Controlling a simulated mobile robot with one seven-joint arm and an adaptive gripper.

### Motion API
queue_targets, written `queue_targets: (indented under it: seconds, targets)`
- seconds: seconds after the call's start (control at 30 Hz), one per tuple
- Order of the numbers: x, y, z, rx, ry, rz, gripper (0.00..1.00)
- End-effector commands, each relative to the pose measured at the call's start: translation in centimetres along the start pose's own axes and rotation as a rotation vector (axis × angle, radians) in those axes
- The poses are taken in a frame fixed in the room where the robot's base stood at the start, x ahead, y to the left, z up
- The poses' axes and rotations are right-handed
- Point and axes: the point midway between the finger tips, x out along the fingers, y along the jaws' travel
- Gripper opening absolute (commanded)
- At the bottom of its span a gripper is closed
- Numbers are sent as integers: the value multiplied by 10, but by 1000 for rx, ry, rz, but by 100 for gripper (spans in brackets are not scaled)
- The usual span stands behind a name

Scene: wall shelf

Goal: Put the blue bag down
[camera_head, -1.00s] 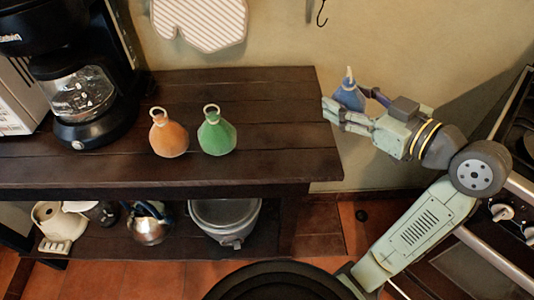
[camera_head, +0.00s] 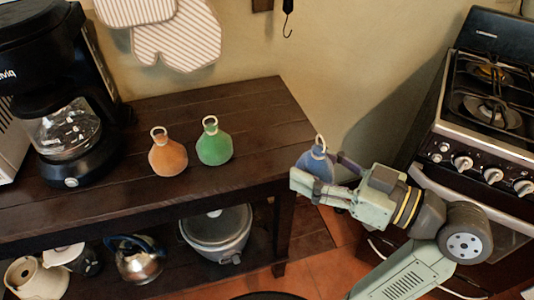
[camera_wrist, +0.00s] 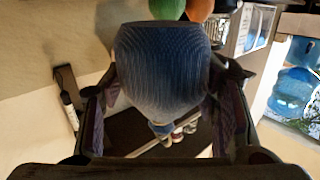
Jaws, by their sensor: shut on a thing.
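The blue bag (camera_head: 316,161) has a rounded body and a pale ring on top. My gripper (camera_head: 318,178) is shut on it and holds it upright, just off the right end of the dark wooden shelf top (camera_head: 250,105). In the wrist view the blue bag (camera_wrist: 162,68) fills the middle between the two fingers. The fingers hide part of its lower body in the head view. An orange bag (camera_head: 168,156) and a green bag (camera_head: 214,145) stand side by side on the shelf top.
A black coffee maker (camera_head: 75,130) stands at the shelf's left. The right part of the shelf top is bare. A stove (camera_head: 480,110) stands at the right. A kettle (camera_head: 137,259) and a lidded pot (camera_head: 218,232) sit on the lower shelf.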

Motion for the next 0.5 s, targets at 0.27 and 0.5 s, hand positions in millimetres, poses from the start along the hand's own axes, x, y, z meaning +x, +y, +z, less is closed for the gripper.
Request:
queue_targets:
  seconds: [0.27,0.5]
  targets:
    - [39,18,2,4,3,-10,10]
    - [97,47,2,2,2,-9,10]
